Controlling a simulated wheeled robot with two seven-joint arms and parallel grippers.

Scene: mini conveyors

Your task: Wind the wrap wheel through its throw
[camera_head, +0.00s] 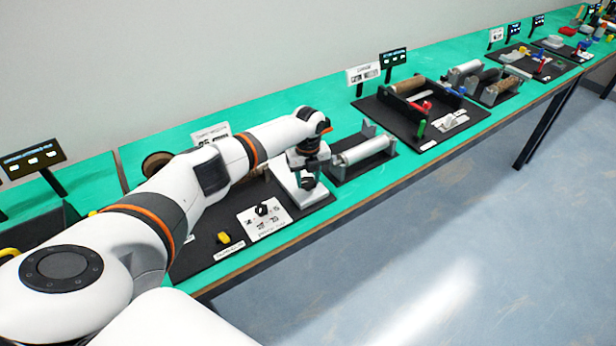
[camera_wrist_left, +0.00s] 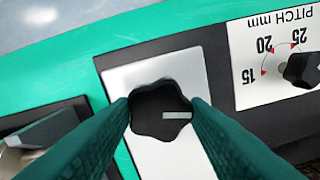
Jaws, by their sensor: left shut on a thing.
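The wrap wheel looks to be the black scalloped knob with a light pointer bar (camera_wrist_left: 160,112) in the left wrist view, set on a white plate (camera_wrist_left: 192,64). The fingers of my left gripper (camera_wrist_left: 160,108) are on both sides of the knob and closed on it. In the head view my left gripper (camera_head: 308,180) is over the white block (camera_head: 308,196) on the black board, and it hides the knob there. My right gripper is in neither view.
A pitch dial card (camera_head: 262,216) with a black knob and a yellow piece (camera_head: 223,238) are to the left on the same board. A white roller (camera_head: 364,151) stands close on the right. The bench's front edge is near the gripper.

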